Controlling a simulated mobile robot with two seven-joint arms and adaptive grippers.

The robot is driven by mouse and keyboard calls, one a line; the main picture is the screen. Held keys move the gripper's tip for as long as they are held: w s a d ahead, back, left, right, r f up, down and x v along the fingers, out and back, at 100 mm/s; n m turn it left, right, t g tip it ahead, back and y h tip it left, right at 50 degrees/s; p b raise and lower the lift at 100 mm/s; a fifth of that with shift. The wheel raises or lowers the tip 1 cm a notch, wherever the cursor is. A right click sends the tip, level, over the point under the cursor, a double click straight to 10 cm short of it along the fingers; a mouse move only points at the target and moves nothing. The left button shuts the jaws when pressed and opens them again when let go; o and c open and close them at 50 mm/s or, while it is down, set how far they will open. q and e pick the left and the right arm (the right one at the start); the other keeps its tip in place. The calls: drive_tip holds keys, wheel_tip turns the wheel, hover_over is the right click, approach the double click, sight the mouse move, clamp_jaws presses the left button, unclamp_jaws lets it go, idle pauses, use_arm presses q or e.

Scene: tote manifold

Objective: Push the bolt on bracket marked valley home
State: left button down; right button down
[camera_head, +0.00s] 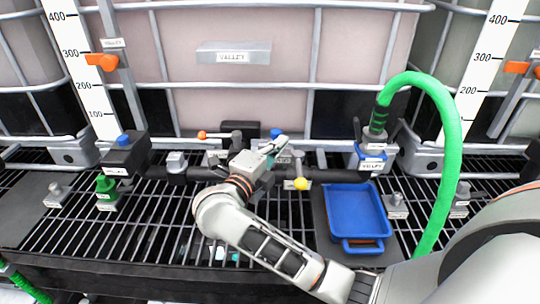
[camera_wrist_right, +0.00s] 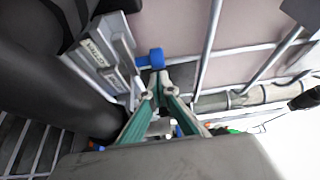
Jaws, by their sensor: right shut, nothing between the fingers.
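My right gripper (camera_head: 277,147) is over the pipe line at mid-grating, with its teal fingers together and empty. In the right wrist view the closed fingertips (camera_wrist_right: 158,84) point at a blue knob (camera_wrist_right: 150,59). The knob sits at the edge of a grey metal bracket (camera_wrist_right: 101,58) whose label is too small to read. Fingertips and knob look very close; I cannot tell whether they touch. In the head view a blue knob (camera_head: 276,133) shows just behind the gripper, its bracket mostly hidden. A plate marked VALLEY (camera_head: 232,56) hangs on the middle tote. My left gripper is out of view.
A blue tray (camera_head: 356,213) sits right of my right arm. A green hose (camera_head: 447,130) arches at the right. A yellow-knobbed handle (camera_head: 301,184) is close to the gripper. A block with a blue knob (camera_head: 123,139) stands at left. The front-left grating (camera_head: 150,225) is mostly free.

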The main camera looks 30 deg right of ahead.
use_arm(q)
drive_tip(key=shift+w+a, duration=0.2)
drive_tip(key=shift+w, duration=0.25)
use_arm(e)
drive_tip(key=shift+x, duration=1.05)
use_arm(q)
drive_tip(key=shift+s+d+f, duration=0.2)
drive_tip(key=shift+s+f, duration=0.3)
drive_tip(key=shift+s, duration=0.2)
use_arm(e)
drive_tip(key=w+a, duration=0.2)
drive_tip(key=a, duration=0.1)
drive_tip(key=shift+a, duration=0.25)
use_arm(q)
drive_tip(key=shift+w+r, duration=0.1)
